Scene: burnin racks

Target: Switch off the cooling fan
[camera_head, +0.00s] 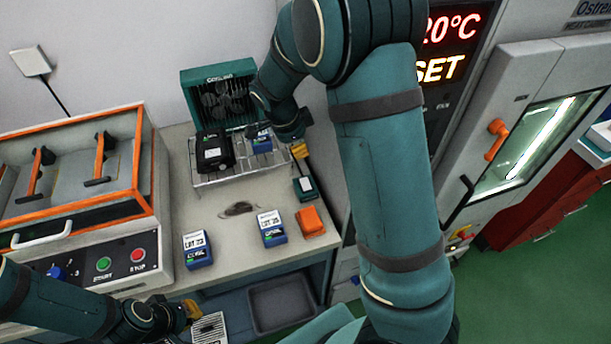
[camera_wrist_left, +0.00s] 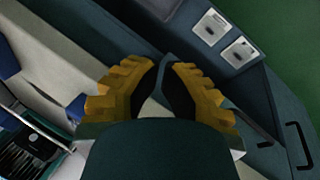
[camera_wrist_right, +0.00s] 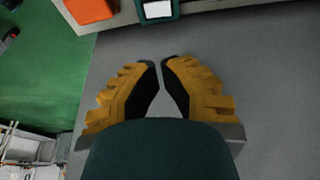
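The cooling fan (camera_head: 205,85) is a teal box with dark round fan grilles and a "COOLING" label, at the back of the bench in the head view. My right forearm and wrist cover its right side. I cannot make out its switch. My right gripper (camera_head: 300,150) is to the right of the fan, beside the wire rack. In the right wrist view its fingers (camera_wrist_right: 161,62) are nearly together, with nothing between them. My left gripper (camera_head: 192,308) is low at the front, far from the fan. In the left wrist view its fingers (camera_wrist_left: 163,62) are also nearly together and empty.
A wire rack (camera_head: 200,183) before the fan holds a black device (camera_head: 213,150) and a blue one (camera_head: 262,143). Two blue labelled units (camera_head: 197,250), (camera_head: 271,228), an orange block (camera_head: 311,221) and a teal box (camera_head: 305,189) stand on the bench. An orange-framed machine (camera_head: 80,200) stands left.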

